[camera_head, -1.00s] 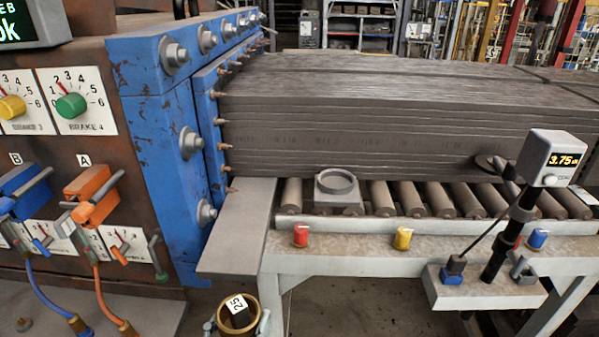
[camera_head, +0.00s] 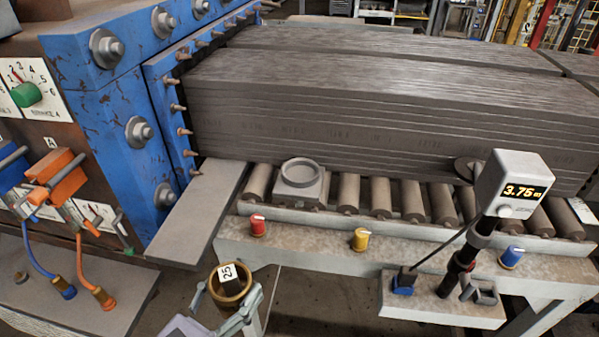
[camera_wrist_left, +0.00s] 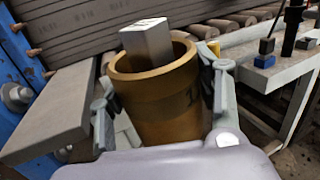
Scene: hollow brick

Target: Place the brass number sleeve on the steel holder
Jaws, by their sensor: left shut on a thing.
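The brass number sleeve (camera_head: 236,290) is an open-topped brass cup, held nearly upright in front of the conveyor's left end. A grey block (camera_wrist_left: 147,42) with a white "25" face stands up out of its mouth. My left gripper (camera_head: 228,300) is shut on the sleeve, one finger on each side; the left wrist view shows the sleeve (camera_wrist_left: 158,108) between the fingers, with a dark mark on its wall. The steel holder (camera_head: 311,193), a grey square base with a raised ring, sits on the rollers, behind and right of the sleeve, apart from it. My right gripper is not in view.
Grey stacked sheets (camera_head: 380,110) lie behind the holder. A flat grey plate (camera_head: 205,215) juts out left of the rollers. Red (camera_head: 257,225), yellow (camera_head: 360,239) and blue knobs (camera_head: 511,257) line the front rail. A display post (camera_head: 515,190) stands at right.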

